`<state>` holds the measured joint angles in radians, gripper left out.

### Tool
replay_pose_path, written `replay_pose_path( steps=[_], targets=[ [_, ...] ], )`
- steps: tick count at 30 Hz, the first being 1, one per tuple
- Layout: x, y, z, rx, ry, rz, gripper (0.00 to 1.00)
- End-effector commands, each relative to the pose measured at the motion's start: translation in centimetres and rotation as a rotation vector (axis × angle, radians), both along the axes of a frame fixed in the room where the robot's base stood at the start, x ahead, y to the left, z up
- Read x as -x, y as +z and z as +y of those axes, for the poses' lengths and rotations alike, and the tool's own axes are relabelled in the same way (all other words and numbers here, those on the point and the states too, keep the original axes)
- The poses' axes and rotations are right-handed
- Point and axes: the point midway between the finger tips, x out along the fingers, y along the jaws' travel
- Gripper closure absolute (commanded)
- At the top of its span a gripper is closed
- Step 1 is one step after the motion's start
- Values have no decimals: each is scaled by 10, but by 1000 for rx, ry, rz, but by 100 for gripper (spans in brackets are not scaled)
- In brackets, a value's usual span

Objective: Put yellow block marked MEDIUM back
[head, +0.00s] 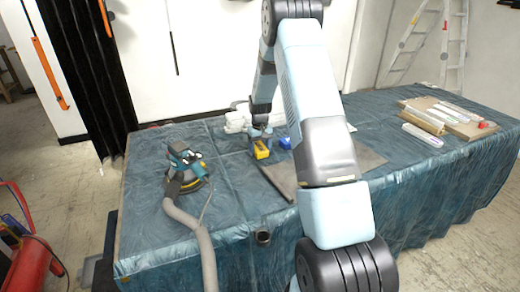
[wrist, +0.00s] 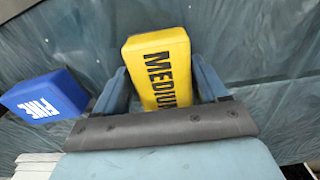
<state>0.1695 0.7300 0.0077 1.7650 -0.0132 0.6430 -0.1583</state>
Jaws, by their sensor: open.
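The yellow block marked MEDIUM (head: 261,149) is on the blue-covered table, near the board's upper left corner. In the wrist view the yellow block (wrist: 160,70) lies between the two fingers of my gripper (wrist: 158,88), with its lettering facing the camera. My gripper (head: 262,134) is open around the block, and a narrow gap shows beside the fingers. A blue block marked FINE (wrist: 44,96) lies left of my gripper in the wrist view. The blue block also shows in the head view (head: 285,142), right of the yellow one.
A sander (head: 186,168) with a grey hose (head: 195,230) lies on the table's left part. A flat grey board (head: 355,160) is beside the blocks. White objects (head: 238,118) stand behind them. Packaged tubes (head: 430,125) lie at the right.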

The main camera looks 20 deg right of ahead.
Motion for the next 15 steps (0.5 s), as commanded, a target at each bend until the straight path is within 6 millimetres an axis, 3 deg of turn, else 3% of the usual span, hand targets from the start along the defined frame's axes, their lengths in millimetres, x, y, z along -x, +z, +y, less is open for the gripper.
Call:
replay_pose_path(
  steps=[1,10,15],
  targets=[
    [3,-6,7,-7,6,10,11],
    [4,-7,9,-9,8,13,11],
    [3,3,9,-9,9,12,11]
  ],
)
